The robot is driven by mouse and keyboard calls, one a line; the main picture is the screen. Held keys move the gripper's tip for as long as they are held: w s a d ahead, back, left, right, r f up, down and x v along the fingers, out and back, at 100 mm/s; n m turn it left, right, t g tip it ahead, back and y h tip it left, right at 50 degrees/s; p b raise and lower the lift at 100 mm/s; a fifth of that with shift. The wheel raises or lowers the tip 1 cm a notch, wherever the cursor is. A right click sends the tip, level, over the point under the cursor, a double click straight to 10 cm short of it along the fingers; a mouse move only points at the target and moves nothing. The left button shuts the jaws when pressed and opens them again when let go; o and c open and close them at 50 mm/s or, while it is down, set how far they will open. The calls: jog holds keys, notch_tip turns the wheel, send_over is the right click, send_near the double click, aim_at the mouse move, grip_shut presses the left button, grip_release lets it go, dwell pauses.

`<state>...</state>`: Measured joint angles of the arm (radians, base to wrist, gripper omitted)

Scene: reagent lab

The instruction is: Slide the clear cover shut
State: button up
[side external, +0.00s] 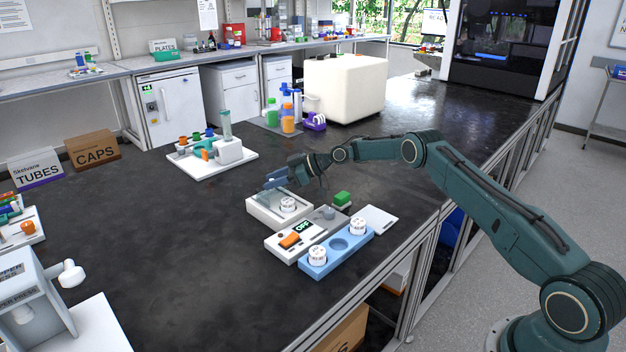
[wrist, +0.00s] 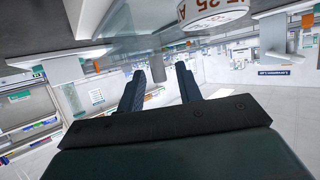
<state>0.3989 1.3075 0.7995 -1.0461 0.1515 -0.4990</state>
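A white open-topped box (side external: 262,211) stands on the dark bench, with a white round labelled container (side external: 288,204) inside it. The container also shows at the top of the wrist view (wrist: 212,14), with part of its printed label. The clear cover is hard to make out in the side view; I cannot tell its exact position. My gripper (side external: 272,181) is at the far side of the box, just above its rim. In the wrist view its two dark fingers (wrist: 160,84) are spread apart with a gap between them. I cannot tell whether they touch the cover.
Beside the box are a control unit (side external: 277,248) with an OFF display and orange switch, and a blue rack (side external: 337,260) with two white containers and an empty well. A green block (side external: 342,198) and a white plate (side external: 380,220) are nearby.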

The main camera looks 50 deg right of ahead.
aim_at(289, 202)
jog(key=shift+w+a+f, duration=0.15)
jog(key=shift+w+a, duration=0.15)
grip_shut()
jog(key=shift+s, duration=0.2)
jog(key=shift+s+f, duration=0.1)
jog(key=shift+s, duration=3.3)
